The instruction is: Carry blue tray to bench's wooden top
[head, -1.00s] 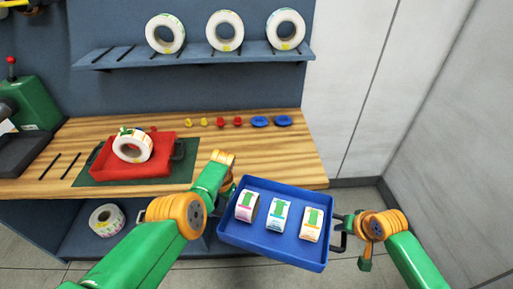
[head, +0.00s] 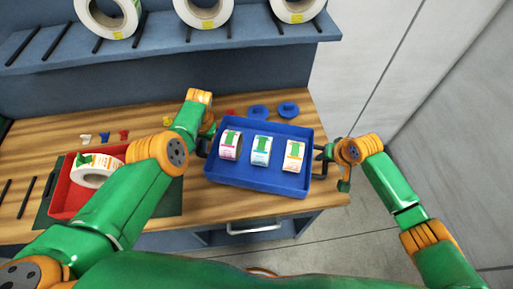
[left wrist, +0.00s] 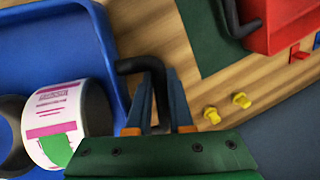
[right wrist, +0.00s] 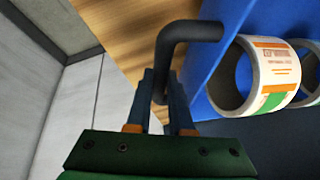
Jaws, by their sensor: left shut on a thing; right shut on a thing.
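The blue tray (head: 250,176) holds three small label rolls: a pink-marked one (head: 230,146), a blue-marked one (head: 261,151) and an orange-marked one (head: 293,156). In the head view the tray is over the right part of the bench's wooden top (head: 218,222); I cannot tell whether it touches the wood. My left gripper (left wrist: 160,110) is shut on the tray's left black handle (left wrist: 130,66). My right gripper (right wrist: 165,105) is shut on the right black handle (right wrist: 190,32). The tray looks about level.
A red tray (head: 62,202) with a label roll (head: 92,177) sits on a green mat (head: 172,198) at the left. Blue knobs (head: 289,109) lie just behind the blue tray. A shelf (head: 160,45) with large rolls overhangs the back. A drawer handle (head: 253,229) shows in front.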

